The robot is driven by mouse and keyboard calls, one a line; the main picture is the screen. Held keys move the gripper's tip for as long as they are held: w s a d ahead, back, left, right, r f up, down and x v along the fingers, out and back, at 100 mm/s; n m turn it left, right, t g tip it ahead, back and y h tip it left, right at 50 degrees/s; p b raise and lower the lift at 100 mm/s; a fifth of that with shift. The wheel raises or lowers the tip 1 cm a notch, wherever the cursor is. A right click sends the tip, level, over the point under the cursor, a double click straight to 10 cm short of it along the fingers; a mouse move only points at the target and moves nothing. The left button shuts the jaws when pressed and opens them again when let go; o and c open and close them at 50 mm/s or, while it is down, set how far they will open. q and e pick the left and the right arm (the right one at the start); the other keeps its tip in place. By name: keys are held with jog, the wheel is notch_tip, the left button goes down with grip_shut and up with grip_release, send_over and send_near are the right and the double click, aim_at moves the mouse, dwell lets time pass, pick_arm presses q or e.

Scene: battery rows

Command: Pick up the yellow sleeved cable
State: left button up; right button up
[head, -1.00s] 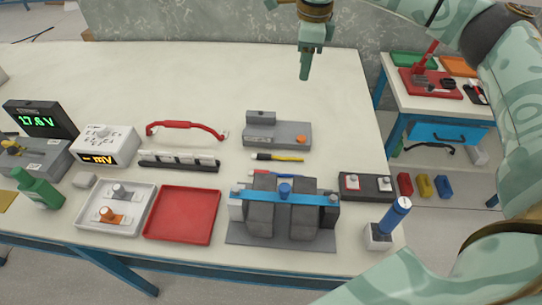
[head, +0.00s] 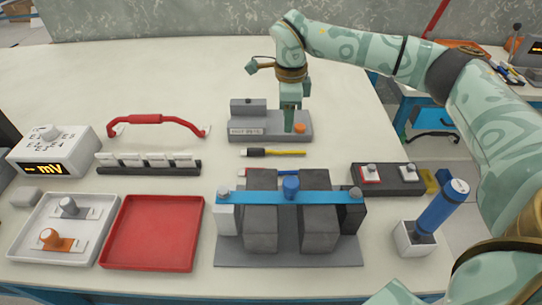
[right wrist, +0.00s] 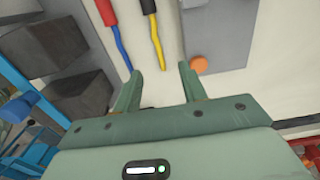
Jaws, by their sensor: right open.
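The yellow sleeved cable (head: 286,153) lies flat on the table with its black sleeve at its left end, in front of the grey device. In the right wrist view, the yellow cable (right wrist: 157,42) runs down from its black sleeve, and its bare yellow end points into the space between my fingers. My right gripper (head: 289,128) is over the grey device, behind the cable. In the right wrist view, my right gripper (right wrist: 160,78) has its fingers apart with nothing between them. My left gripper is not seen.
A red and blue cable (right wrist: 121,42) lies beside the yellow one. The battery stand with a blue bar (head: 288,198) is in front. A grey device with an orange knob (head: 242,126) is behind. A red tray (head: 150,232) and white tray (head: 25,255) are at the left.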

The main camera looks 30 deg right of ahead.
jog(key=b, duration=0.1)
send_over(288, 150)
jog(key=f, duration=0.5)
jog(key=shift+w+a, duration=0.1)
jog(key=shift+w, duration=0.25)
jog(key=f+b, duration=0.2)
jog(key=f, duration=0.1)
jog(key=f+b, duration=0.1)
jog(key=f, duration=0.1)
jog(key=shift+s, duration=0.35)
jog(key=shift+f, duration=0.35)
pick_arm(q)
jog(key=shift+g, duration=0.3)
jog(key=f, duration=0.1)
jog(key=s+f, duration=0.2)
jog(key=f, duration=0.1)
pick_arm(e)
jog(key=shift+r, duration=0.15)
grip_shut()
